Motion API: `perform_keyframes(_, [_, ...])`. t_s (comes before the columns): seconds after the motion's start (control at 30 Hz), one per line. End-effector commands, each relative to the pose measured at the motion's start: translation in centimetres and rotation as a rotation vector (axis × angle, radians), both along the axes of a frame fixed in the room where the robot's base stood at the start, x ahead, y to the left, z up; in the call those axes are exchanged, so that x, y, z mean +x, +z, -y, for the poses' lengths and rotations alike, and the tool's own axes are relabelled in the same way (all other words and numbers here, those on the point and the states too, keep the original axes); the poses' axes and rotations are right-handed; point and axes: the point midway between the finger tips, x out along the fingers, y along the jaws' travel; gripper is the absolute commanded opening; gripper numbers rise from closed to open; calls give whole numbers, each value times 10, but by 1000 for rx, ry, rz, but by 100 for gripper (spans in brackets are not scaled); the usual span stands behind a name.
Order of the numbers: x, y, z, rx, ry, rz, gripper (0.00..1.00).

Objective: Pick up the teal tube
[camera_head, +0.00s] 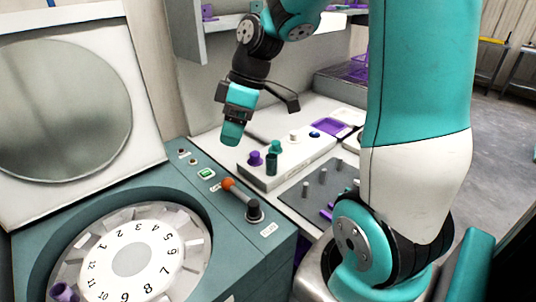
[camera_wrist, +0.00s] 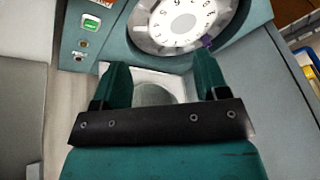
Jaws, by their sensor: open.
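The teal tube (camera_head: 273,162) stands upright in the white block (camera_head: 290,168) in the head view, beside a purple tube (camera_head: 255,159). My gripper (camera_head: 231,135) hangs in the air to the upper left of the teal tube, apart from it. In the wrist view my gripper (camera_wrist: 161,72) shows two teal fingers spread apart with nothing held between them. The wrist view faces the numbered dial (camera_wrist: 180,22), and the teal tube is not seen there.
The machine with a numbered rotor (camera_head: 130,258) and raised round lid (camera_head: 62,110) stands at left.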

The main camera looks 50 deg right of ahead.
Motion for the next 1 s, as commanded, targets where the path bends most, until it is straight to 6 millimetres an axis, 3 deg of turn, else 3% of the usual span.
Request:
perform_keyframes(0.03, [8,5,41,-3,-5,17,67])
perform_keyframes(0.1, [11,2,89,-14,22,52,67])
perform_keyframes(0.2, [7,-4,145,-29,56,95,67])
perform_keyframes(0.33, [-4,-11,189,-44,87,131,67])
perform_keyframes(0.5, [-6,-26,200,-48,105,143,67])
perform_keyframes(1.0, [17,-119,168,-50,106,143,67])
